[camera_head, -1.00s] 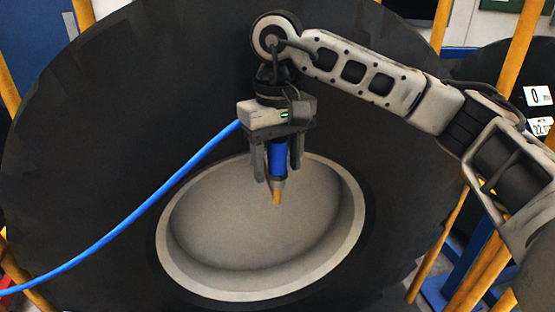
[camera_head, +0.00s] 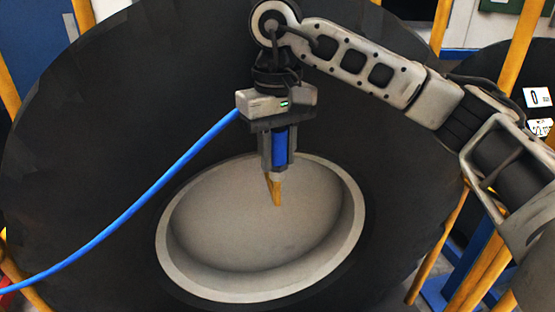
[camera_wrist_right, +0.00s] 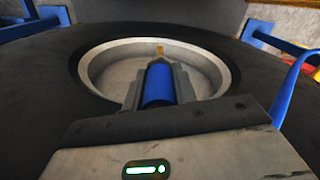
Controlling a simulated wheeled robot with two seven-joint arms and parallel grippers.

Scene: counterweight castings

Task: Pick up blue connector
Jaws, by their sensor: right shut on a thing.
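The blue connector (camera_head: 280,146) is a short blue cylinder with a tan tip pointing down. It stands roughly upright between the fingers of my right gripper (camera_head: 278,158), which are shut on it. In the right wrist view the blue connector (camera_wrist_right: 158,84) lies between both fingers of the gripper (camera_wrist_right: 158,92), its tan tip (camera_wrist_right: 159,51) beyond them. Both are in front of the pale round recess, and I cannot tell whether the tip touches it. My left gripper is not in view.
A large dark round casting (camera_head: 110,130) surrounds the recess with its pale rim (camera_head: 190,283). A blue cable (camera_head: 130,208) runs from the right gripper's housing down to the left. Yellow posts (camera_head: 519,50) stand around, and another dark disc is at the right.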

